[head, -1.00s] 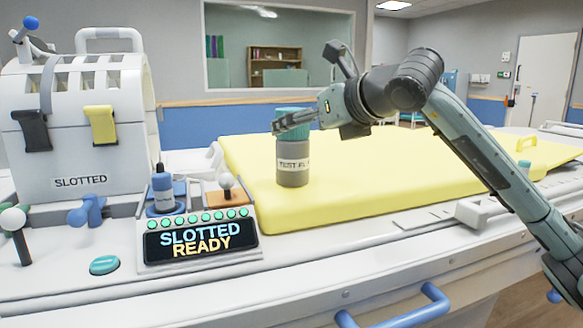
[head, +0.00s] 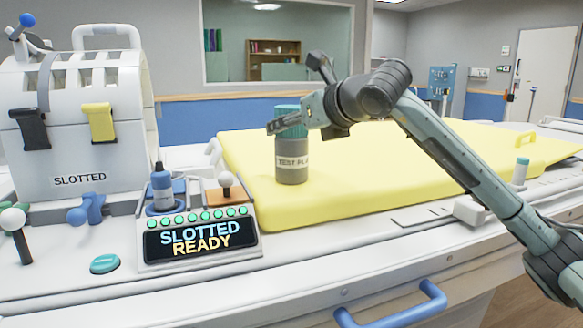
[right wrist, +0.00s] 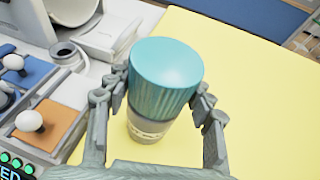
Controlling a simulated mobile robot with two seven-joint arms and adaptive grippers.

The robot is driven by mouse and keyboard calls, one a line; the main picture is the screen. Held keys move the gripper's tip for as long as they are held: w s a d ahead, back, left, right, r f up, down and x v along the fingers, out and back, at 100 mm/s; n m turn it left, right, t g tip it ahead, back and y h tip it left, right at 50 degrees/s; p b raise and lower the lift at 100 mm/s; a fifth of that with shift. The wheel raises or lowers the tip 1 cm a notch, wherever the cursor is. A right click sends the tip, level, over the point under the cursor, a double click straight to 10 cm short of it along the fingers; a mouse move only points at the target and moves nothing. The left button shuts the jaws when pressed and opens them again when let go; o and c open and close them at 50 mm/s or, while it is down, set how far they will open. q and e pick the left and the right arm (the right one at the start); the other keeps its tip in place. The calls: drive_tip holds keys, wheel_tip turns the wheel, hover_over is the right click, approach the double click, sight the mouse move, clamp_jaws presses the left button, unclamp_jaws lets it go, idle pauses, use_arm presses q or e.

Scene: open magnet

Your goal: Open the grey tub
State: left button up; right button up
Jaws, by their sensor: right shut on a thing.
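The grey tub (head: 291,168) stands upright on the yellow mat, with a teal ribbed lid (right wrist: 167,75) on top and a white label on its side. My right gripper (head: 285,124) reaches in from the right at lid height. In the right wrist view its two fingers lie on either side of the lid's ribbed lower part, and it is shut on the lid. The fingers hide part of the lid's side in the head view. I cannot tell whether the lid has turned. My left gripper is not in view.
The yellow mat (head: 400,165) is clear around the tub. At left stand a white slotted housing (head: 70,150) and a console (head: 200,240) reading "SLOTTED READY". A blue bottle (head: 162,188) stands behind the console. A blue handle (head: 395,312) juts from the front edge.

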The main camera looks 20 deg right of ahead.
clamp_jaws()
drive_tip(key=shift+r, duration=0.15)
drive_tip(key=shift+r, duration=0.1)
